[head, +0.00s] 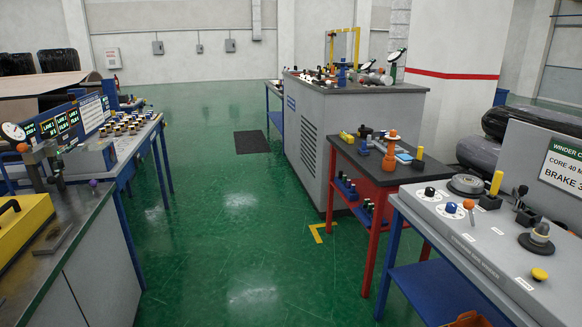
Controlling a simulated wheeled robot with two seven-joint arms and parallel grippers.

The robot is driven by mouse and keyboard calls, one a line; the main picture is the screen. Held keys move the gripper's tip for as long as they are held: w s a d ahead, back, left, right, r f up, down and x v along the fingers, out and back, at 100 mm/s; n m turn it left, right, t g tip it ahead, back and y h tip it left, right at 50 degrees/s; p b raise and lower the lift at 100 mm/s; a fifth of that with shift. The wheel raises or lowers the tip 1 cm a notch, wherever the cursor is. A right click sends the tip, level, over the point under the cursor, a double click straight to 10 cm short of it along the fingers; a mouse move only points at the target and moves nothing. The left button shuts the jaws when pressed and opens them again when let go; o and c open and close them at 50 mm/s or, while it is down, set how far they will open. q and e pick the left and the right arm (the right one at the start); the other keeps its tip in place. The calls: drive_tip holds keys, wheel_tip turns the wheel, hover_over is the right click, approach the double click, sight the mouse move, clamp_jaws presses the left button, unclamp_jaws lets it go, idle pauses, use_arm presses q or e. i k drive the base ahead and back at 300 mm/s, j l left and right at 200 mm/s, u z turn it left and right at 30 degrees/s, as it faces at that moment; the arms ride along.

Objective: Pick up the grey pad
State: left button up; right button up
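A small flat dark grey piece (52,238) lies on the grey-topped bench (75,250) at the left, right of a yellow case. It may be the grey pad, but its form is hard to tell. A dark grey mat (251,142) lies flat on the green floor in the middle distance. Neither of my grippers is in view, and nothing is seen touching either item.
A yellow case (22,232) with a black handle stands on the left bench. A red-legged table (372,170) and a control console (490,235) with knobs stand at the right. A large grey cabinet (330,120) is behind them. The green floor (240,230) between is clear.

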sight(370, 144)
drive_tip(key=i, duration=1.9)
